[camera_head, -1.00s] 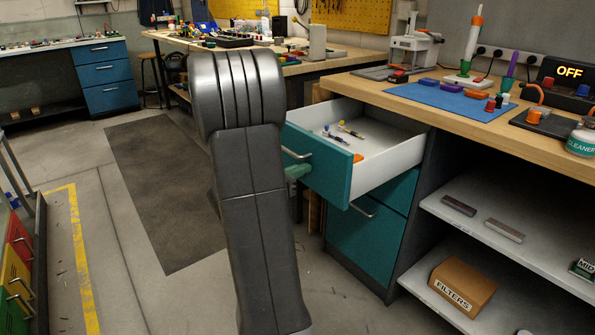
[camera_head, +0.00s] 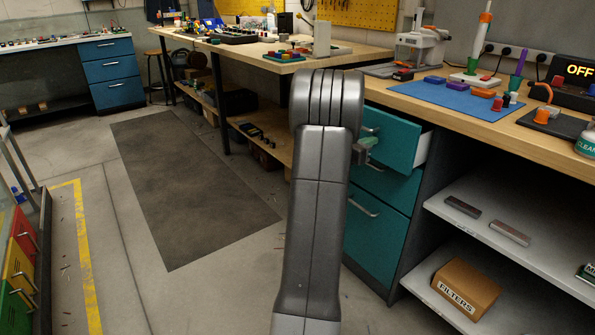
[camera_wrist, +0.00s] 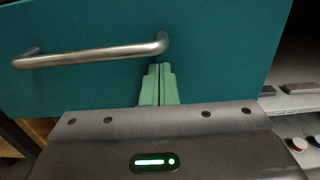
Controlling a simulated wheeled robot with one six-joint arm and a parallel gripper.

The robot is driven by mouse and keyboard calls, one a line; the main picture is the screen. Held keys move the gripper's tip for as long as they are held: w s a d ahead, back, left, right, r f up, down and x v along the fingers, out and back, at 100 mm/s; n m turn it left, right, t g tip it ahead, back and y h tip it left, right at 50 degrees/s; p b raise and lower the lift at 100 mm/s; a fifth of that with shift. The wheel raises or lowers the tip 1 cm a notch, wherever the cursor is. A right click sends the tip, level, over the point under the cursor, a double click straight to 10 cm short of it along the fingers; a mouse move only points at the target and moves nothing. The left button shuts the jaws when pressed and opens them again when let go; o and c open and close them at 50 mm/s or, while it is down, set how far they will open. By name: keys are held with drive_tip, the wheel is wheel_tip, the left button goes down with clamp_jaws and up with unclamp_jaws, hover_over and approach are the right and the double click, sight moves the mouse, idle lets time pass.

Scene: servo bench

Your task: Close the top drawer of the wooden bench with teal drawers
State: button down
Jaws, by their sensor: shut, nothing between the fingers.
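The wooden bench (camera_head: 465,108) has teal drawers below its top. Its top drawer (camera_head: 398,141) is still pulled out a little, with a short strip of its white side showing. In the wrist view, the teal drawer front (camera_wrist: 215,60) fills most of the picture, with its metal handle (camera_wrist: 95,53) at the left. My gripper (camera_wrist: 158,72) is shut and empty, its green fingertips at the drawer front just below the handle's right end. It also shows beside the drawer front in the head view (camera_head: 364,150), partly hidden by my arm.
Two lower teal drawers are shut; the bottom one (camera_head: 375,235) shows below. Open shelves to the right hold a FILTERS box (camera_head: 466,287). A blue mat (camera_head: 460,98) with tools lies on the bench top.

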drive_tip(key=x, duration=0.7)
drive_tip(key=shift+w+d, duration=0.25)
drive_tip(key=shift+d, duration=0.05)
drive_tip(key=shift+w+d, duration=0.25)
drive_tip(key=shift+d, duration=0.1)
drive_tip(key=shift+r, duration=0.2)
drive_tip(key=shift+r, duration=0.1)
